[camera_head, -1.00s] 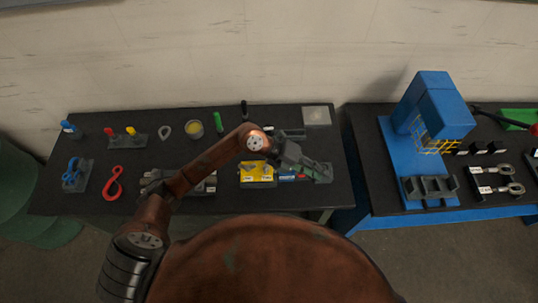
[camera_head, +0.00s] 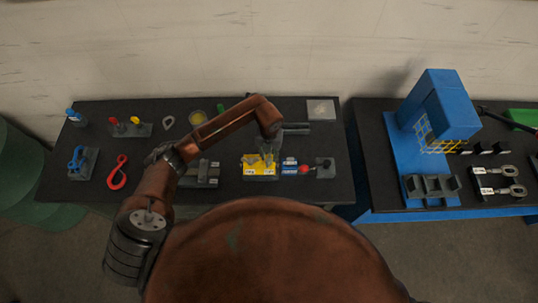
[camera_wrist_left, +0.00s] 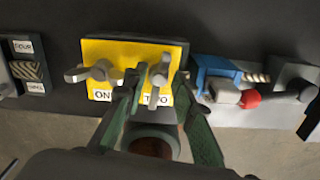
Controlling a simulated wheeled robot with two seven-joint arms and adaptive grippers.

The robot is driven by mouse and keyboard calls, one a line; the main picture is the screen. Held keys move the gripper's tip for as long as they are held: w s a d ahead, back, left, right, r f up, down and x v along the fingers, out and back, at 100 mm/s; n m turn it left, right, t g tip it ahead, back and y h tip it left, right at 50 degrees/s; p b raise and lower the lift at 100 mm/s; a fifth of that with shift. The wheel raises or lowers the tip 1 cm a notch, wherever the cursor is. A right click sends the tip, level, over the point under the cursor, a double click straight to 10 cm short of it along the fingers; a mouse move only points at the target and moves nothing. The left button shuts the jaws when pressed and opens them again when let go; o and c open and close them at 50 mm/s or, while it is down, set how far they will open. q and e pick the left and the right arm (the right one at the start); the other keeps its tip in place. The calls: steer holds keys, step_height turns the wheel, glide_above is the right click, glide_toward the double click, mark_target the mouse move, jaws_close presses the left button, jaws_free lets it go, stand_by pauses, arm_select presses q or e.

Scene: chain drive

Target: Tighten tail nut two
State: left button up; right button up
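The yellow block (camera_head: 258,172) stands at the front of the left table, with labels ONE and TWO in the left wrist view (camera_wrist_left: 110,50). Tail nut two (camera_wrist_left: 158,72), a grey wing nut, sits above the TWO label. Tail nut one (camera_wrist_left: 100,70) is to its left. My left gripper (camera_head: 267,152) is over the block's right part. In the left wrist view its green-grey fingers (camera_wrist_left: 157,88) are apart, one on each side of nut two. I cannot tell if they touch it. The fingers partly cover the labels. My right gripper is not in view.
A blue block (camera_wrist_left: 212,75) and a red-tipped dark part (camera_wrist_left: 250,98) stand close right of the yellow block. A second table with a blue frame (camera_head: 440,105) is at the right.

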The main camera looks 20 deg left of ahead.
arm_select(q)
steer(key=shift+f, duration=0.45)
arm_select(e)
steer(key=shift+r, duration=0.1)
arm_select(q)
steer(key=shift+c, duration=0.2)
jaws_close()
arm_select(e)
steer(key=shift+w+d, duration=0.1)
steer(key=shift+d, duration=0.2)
